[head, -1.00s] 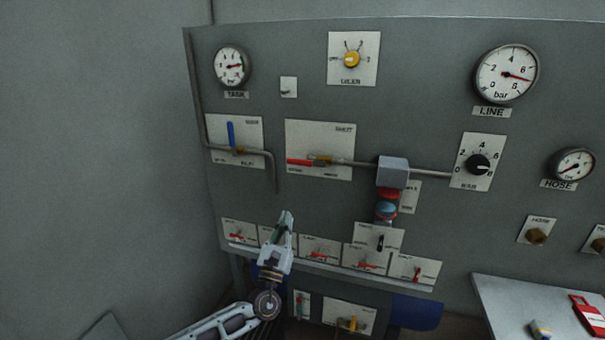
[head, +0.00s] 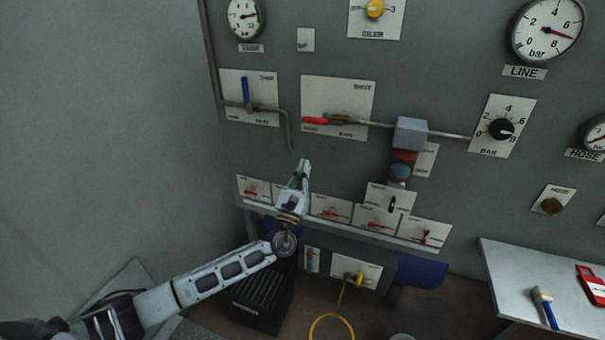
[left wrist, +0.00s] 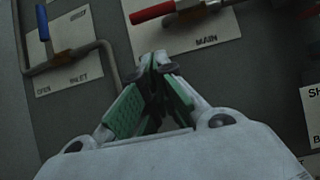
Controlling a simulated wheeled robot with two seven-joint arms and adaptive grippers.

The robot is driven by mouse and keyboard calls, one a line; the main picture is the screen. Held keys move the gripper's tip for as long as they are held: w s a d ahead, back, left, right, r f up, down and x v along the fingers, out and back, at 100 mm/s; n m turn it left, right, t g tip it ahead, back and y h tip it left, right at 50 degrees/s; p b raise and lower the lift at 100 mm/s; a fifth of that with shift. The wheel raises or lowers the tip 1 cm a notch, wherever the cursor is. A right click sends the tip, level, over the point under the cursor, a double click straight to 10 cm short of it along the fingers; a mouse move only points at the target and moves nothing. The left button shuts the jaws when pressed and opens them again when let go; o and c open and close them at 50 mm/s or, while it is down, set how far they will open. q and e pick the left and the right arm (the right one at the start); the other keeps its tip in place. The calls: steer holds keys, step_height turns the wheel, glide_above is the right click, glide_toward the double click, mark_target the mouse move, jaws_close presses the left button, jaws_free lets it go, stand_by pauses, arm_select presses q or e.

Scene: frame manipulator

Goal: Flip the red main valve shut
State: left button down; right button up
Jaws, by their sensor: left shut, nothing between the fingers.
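The red main valve handle (head: 314,120) lies level along the pipe and points left from its brass body (head: 339,119), on a white plate (head: 352,93). In the left wrist view the red handle (left wrist: 153,12) shows at the top edge, above the word MAIN. My left gripper (head: 303,166) is below the plate in the head view, pointing up. In the left wrist view its green-padded fingers (left wrist: 156,64) come together at the tips, empty and apart from the handle. My right gripper is not in view.
A blue-handled valve (head: 246,93) with a bent pipe is left of the main plate. A grey box (head: 410,133) sits on the pipe to the right. A row of small red-lever plates (head: 331,208) lies below. A table (head: 520,283) stands at right.

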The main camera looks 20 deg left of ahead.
mark_target(320, 122)
arm_select(q)
steer(key=w+r+p, duration=0.2)
steer(key=w+r, duration=0.4)
steer(key=r, duration=0.2)
steer(key=shift+w, duration=0.4)
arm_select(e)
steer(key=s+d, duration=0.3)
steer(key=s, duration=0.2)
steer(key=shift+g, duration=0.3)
arm_select(q)
steer(key=shift+d, duration=0.1)
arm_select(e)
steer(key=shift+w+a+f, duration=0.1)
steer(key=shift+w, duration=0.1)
arm_select(q)
steer(key=shift+r+m, duration=0.1)
steer(key=shift+m, duration=0.3)
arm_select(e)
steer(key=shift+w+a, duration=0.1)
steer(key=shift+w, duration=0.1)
arm_select(q)
steer(key=shift+r+m+h, duration=0.1)
steer(key=shift+m+h, duration=0.2)
steer(key=shift+h, duration=0.2)
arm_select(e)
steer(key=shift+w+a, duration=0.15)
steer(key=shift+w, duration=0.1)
